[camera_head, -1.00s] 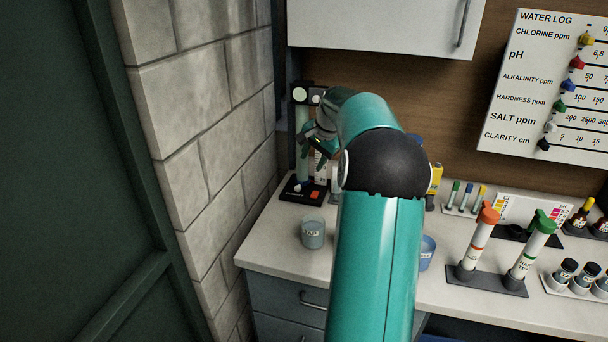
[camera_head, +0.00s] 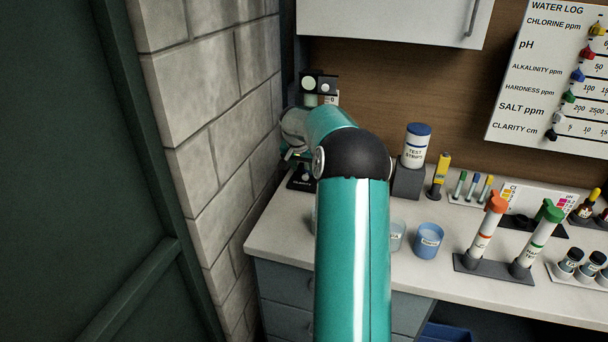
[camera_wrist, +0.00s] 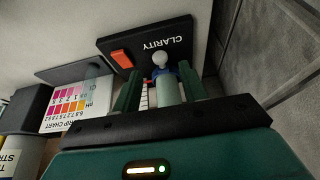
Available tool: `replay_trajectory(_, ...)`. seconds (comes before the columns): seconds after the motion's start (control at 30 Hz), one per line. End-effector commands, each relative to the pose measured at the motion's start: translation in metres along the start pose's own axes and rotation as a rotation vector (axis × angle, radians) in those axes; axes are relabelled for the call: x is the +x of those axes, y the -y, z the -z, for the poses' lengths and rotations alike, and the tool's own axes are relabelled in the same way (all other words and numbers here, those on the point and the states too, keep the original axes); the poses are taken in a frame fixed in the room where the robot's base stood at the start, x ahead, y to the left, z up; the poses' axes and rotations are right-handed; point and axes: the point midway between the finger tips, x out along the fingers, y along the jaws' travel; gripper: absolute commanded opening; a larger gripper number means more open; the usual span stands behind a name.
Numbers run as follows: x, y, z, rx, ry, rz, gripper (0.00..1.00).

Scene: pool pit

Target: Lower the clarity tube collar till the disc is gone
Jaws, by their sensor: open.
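The clarity tube stand shows its black top (camera_head: 320,84) in the head view; my arm hides most of the tube. In the wrist view its black base (camera_wrist: 182,30) is lettered CLARITY and carries an orange block (camera_wrist: 122,59). A pale upright tube (camera_wrist: 168,90) stands between the two green fingers of my gripper (camera_wrist: 160,88). The gripper is open around it, with no clear contact on either side. A blue part (camera_wrist: 181,72) and a round whitish knob (camera_wrist: 160,59) show near the tube's lower end. I cannot tell whether the blue part is the collar. The disc is not clearly visible.
A block wall (camera_head: 215,120) stands close on the left, and a cabinet (camera_head: 400,18) hangs above. A test strips tub (camera_head: 416,146), a yellow bottle (camera_head: 439,175), a blue cup (camera_head: 428,241) and orange- and green-capped tubes stand right on the counter. A colour chart (camera_wrist: 72,102) lies beside the stand.

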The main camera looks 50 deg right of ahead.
Motion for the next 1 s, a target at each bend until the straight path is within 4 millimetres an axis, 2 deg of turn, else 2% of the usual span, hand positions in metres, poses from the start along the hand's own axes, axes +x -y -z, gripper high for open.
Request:
replay_trajectory(0.1, 0.023, 0.000, -0.001, 0.001, 0.003, 0.000, 0.43)
replay_trajectory(0.23, 0.038, 0.001, 0.000, 0.001, 0.001, 0.001, 0.43)
replay_trajectory(0.37, 0.046, 0.002, -0.001, 0.001, 0.000, 0.001, 0.43)
replay_trajectory(0.6, 0.046, 0.002, -0.001, 0.000, -0.001, 0.000, 0.43)
replay_trajectory(0.63, 0.046, 0.002, -0.001, 0.000, -0.001, 0.000, 0.41)
replay_trajectory(0.83, 0.046, 0.002, -0.001, 0.000, -0.001, 0.000, 0.01)
replay_trajectory(1.0, 0.046, 0.002, -0.001, 0.000, -0.001, 0.000, 0.00)
